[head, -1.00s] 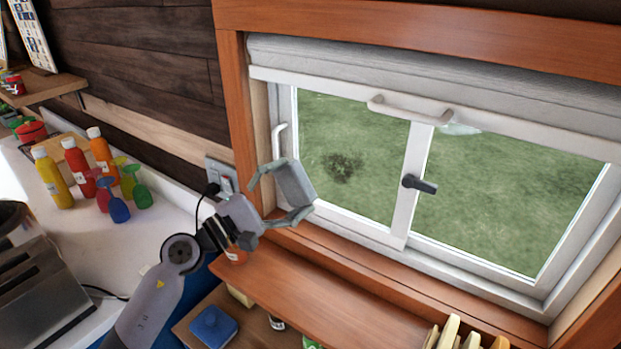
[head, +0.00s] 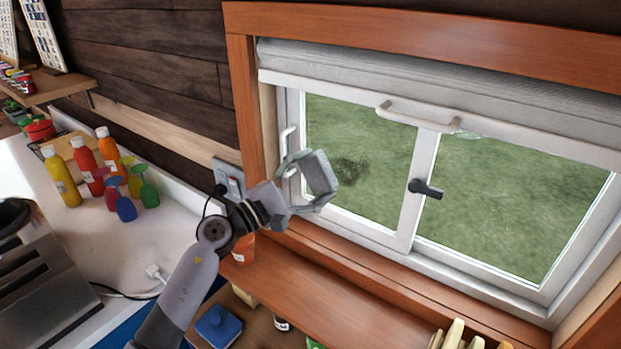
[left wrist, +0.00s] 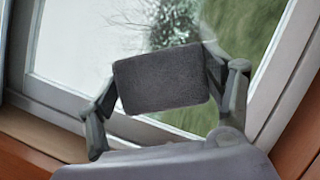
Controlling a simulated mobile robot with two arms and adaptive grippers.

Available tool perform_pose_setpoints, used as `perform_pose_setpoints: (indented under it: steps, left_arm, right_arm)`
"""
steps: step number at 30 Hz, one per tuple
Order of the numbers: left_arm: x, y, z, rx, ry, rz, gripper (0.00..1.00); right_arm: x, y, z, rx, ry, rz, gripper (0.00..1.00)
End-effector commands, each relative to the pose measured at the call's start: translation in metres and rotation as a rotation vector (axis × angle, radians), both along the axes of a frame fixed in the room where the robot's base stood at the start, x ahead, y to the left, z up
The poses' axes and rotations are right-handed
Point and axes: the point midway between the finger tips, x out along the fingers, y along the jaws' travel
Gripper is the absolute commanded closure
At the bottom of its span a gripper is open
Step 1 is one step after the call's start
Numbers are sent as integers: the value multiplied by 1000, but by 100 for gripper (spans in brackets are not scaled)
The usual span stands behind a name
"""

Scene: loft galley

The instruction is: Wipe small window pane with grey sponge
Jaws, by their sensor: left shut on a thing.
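My left gripper (head: 308,183) is shut on the grey sponge (head: 319,172), which sits between its fingertips. In the left wrist view the sponge (left wrist: 163,79) is a dark grey block held level between both fingers, with the glass behind it. The small window pane (head: 375,130) is the left one in the white frame, with green grass outside. The sponge is in front of this pane's lower left part. I cannot tell whether it touches the glass. A whitish haze covers much of the pane (left wrist: 95,45) in the left wrist view. My right gripper is not in view.
A wooden sill (head: 330,295) runs below. Coloured bottles (head: 87,165) and small glasses stand on the counter at left.

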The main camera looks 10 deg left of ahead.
Motion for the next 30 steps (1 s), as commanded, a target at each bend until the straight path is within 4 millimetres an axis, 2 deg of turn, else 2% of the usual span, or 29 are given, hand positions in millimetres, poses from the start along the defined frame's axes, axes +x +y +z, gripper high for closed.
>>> perform_pose_setpoints:
  steps: [13, 30]
  left_arm:
    - [0, 0, 0, 0, 0, 0, 45]
    - [11, -4, 0, -1, -1, 0, 45]
  right_arm:
    - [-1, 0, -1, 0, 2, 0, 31]
    - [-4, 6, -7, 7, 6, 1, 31]
